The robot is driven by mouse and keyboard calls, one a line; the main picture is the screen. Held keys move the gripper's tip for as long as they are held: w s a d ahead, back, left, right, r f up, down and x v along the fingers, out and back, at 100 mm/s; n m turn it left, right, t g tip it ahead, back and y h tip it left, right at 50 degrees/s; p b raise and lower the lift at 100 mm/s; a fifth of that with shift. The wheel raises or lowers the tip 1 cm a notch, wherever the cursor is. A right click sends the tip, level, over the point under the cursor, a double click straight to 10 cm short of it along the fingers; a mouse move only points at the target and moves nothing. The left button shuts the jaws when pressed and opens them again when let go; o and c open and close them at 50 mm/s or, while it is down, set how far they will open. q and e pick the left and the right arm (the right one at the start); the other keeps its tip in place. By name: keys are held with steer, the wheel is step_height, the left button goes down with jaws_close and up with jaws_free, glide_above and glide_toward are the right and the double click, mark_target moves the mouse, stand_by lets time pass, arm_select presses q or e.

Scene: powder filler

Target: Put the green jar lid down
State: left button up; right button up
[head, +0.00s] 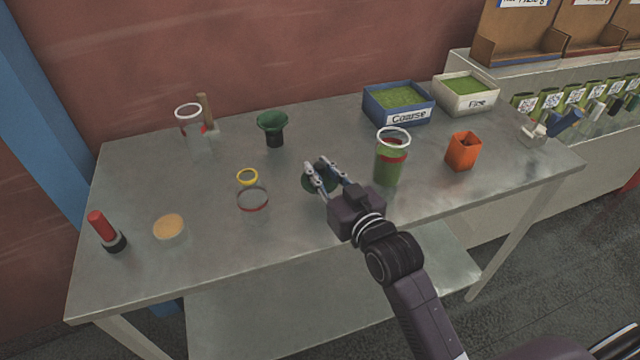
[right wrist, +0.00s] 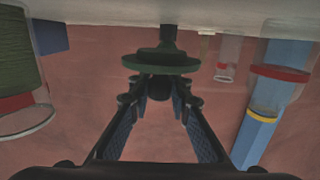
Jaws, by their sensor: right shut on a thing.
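The green jar lid (head: 316,186) is a dark green disc over the middle of the table, partly hidden by my fingers in the head view. In the right wrist view the lid (right wrist: 160,62) shows edge-on between the fingertips. My right gripper (head: 323,166) is shut on the lid; it also shows in the right wrist view (right wrist: 159,82). My left gripper is not in view.
A jar of green powder (head: 389,165) stands just right of my gripper. A clear jar (head: 252,202) and yellow ring (head: 247,177) are to the left, a dark green funnel (head: 272,124) behind. An orange cup (head: 463,152) stands right. The table's (head: 300,238) front strip is bare.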

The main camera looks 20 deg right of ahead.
step_height(320, 180, down, 4)
steer(key=shift+r, duration=0.1)
steer(key=shift+f, duration=0.3)
steer(key=o, duration=0.9)
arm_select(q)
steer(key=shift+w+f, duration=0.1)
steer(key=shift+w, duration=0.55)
arm_select(e)
steer(key=shift+o, duration=0.2)
steer(key=shift+r, duration=0.15)
steer(key=shift+s, duration=0.25)
steer(key=s, duration=0.3)
steer(key=s+d+b, duration=0.1)
steer(key=s, duration=0.6)
steer(key=shift+d+r, duration=0.4)
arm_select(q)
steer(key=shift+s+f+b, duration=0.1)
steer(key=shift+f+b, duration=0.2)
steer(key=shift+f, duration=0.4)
arm_select(e)
steer(key=shift+s+d+r, duration=0.1)
steer(key=shift+s+r, duration=0.1)
steer(key=shift+s, duration=0.5)
